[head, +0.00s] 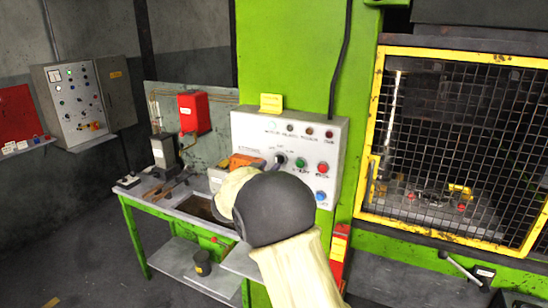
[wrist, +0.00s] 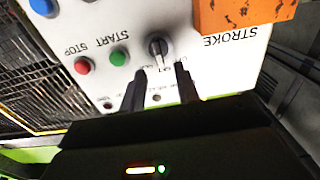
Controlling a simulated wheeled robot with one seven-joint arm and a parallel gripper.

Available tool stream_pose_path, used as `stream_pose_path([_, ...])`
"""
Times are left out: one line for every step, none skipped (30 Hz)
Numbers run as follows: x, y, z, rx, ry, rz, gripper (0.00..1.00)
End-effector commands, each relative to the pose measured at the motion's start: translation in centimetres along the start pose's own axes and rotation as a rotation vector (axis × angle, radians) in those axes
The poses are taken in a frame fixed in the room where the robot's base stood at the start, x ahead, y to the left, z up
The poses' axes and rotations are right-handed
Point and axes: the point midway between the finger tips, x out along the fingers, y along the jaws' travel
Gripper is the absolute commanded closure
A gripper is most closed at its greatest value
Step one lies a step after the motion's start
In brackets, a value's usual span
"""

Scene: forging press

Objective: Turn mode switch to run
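The mode switch is a black rotary knob (wrist: 157,46) on a pale control panel (head: 240,130), with small position labels beside it that I cannot read surely. It also shows in the head view (head: 281,158), just past my wrist. In the wrist view, which is turned upside down, a pale pointer mark on the knob points toward the labels. My gripper (wrist: 162,74) is open, its two dark fingers apart and empty. The knob lies just beyond the tips, roughly between them, and seems untouched. In the head view my wrist hides most of the fingers.
A green START button (wrist: 119,56) and a red STOP button (wrist: 84,65) sit beside the knob, with a blue button (head: 321,196) below. An orange box (wrist: 245,12) juts out close by. A yellow-framed mesh guard (head: 460,140) stands right; a green bench (head: 165,215) stands left.

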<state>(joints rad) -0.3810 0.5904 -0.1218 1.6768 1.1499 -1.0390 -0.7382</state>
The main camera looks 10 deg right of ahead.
Motion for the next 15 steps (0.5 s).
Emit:
stream_pose_path([1.1, 0.1, -0.3, -0.002, -0.001, 0.003, 0.68])
stream_pose_path([1.5, 0.1, -0.3, -0.002, -0.001, 0.002, 0.68])
stream_pose_path([2.1, 0.0, -0.3, -0.002, 0.0, 0.002, 0.68])
stream_pose_path([2.5, 0.0, -0.2, -0.001, 0.0, 0.002, 0.68])
stream_pose_path([2.9, 0.1, -0.2, -0.001, 0.0, 0.002, 0.68])
stream_pose_path([3.4, 0.0, -0.2, 0.0, -0.001, 0.001, 0.68])
stream_pose_path([3.6, 0.0, -0.1, 0.0, -0.001, 0.001, 0.68])
stream_pose_path([3.8, 0.0, -0.1, 0.0, -0.001, 0.001, 0.68])
stream_pose_path([4.0, 0.0, -0.1, 0.0, -0.001, 0.0, 0.68])
stream_pose_path([4.1, 0.0, -0.1, 0.0, 0.0, 0.0, 0.68])
stream_pose_path([4.2, 0.1, -0.1, 0.001, 0.0, 0.001, 0.68])
stream_pose_path([4.3, 0.1, 0.0, 0.001, 0.0, 0.001, 0.68])
stream_pose_path([4.3, 0.1, 0.0, 0.001, 0.0, 0.001, 0.68])
stream_pose_path([4.3, 0.1, 0.0, 0.001, 0.0, 0.001, 0.68])
stream_pose_path([4.3, 0.1, 0.0, 0.001, 0.0, 0.002, 0.68])
